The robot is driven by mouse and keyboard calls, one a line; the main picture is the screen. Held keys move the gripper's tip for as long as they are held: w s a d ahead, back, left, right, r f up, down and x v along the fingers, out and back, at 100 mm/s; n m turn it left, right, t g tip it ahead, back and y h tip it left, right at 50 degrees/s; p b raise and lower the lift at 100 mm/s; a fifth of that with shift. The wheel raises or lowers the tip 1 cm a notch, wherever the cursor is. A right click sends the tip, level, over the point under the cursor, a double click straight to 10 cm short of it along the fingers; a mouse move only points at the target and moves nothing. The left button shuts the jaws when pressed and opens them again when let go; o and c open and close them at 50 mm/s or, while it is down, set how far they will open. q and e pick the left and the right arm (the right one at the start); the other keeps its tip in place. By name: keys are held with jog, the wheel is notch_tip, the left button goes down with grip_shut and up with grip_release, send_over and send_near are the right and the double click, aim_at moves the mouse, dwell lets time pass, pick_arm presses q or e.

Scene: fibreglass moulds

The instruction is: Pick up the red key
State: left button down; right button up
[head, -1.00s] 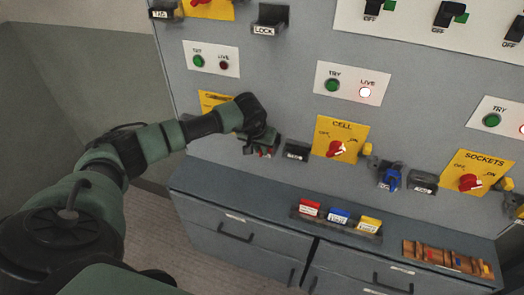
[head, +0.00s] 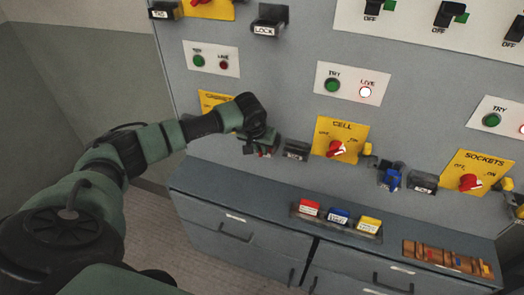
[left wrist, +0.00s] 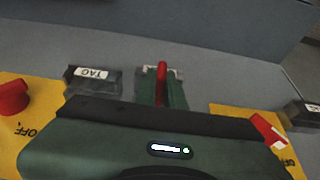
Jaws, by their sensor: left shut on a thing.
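My left gripper (head: 262,147) is at the panel, just right of the partly covered yellow plate at the left. It is shut on the red key, of which a small red part (head: 264,154) shows below the fingers. In the left wrist view the red key (left wrist: 162,72) stands up between the two green fingertips (left wrist: 162,92); its lower part is hidden by the gripper. A pale bracket or holder shows right behind the fingertips; I cannot tell if the key still touches it. My right gripper is not in view.
A black tag holder (head: 296,150) sits close right of the gripper. Further right are the CELL plate (head: 352,131) with its red switch, a blue key (head: 391,179) and the SOCKETS plate (head: 478,164). Below, a grey cabinet top (head: 245,200) carries a tray of coloured blocks and a wooden rack.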

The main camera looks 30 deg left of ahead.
pick_arm(q)
jog(key=shift+r, duration=0.1)
dwell(0.3)
notch_tip(320, 180, up, 20)
jog(key=b, duration=0.5)
dwell(0.9)
